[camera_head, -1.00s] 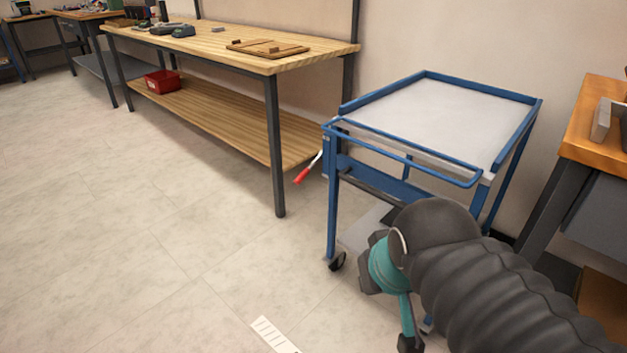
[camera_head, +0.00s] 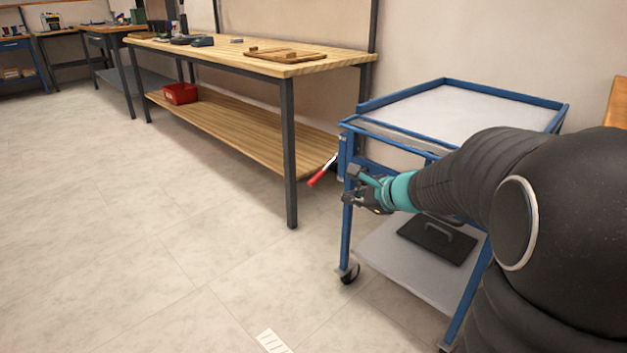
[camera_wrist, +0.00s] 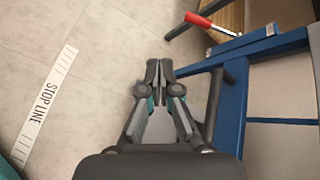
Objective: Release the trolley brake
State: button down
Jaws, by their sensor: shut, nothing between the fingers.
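The blue trolley (camera_head: 352,240) stands against the wall at the right, with a grey top and a lower shelf. Its brake lever (camera_head: 322,170) has a red grip and a pale shaft, and sticks out from the left front corner, slanting down to the left. The lever also shows at the top of the wrist view (camera_wrist: 202,21). My gripper (camera_head: 350,184) is shut and empty, beside the trolley's front left post, to the right of and slightly below the red grip. In the wrist view its fingertips (camera_wrist: 159,68) meet, apart from the lever.
A wooden workbench (camera_head: 270,66) with a lower shelf and a red bin (camera_head: 180,94) stands left of the trolley. A dark handled item (camera_head: 438,238) lies on the trolley's lower shelf. A STOP LINE strip (camera_wrist: 45,105) marks the floor. Open floor lies at left.

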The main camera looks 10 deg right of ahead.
aim_at(324, 170)
jog(key=w+d+f+m+t, duration=0.1)
jog(key=w+d+f+m, duration=0.2)
jog(key=w+d+m, duration=0.1)
jog(key=shift+w+d+f+m+h+b, duration=0.2)
jog(key=shift+w+d+m+h+b, duration=0.15)
jog(key=shift+d, duration=0.4)
jog(key=b+x, duration=0.2)
jog(key=x, duration=1.8)
jog(key=shift+a+r+p, duration=0.25)
jog(key=shift+r, duration=0.45)
jog(key=shift+a+r+p, duration=0.2)
jog(key=shift+a+r, duration=0.1)
jog(key=shift+r, duration=0.35)
jog(key=shift+a+r+p, duration=0.25)
jog(key=shift+r, duration=0.45)
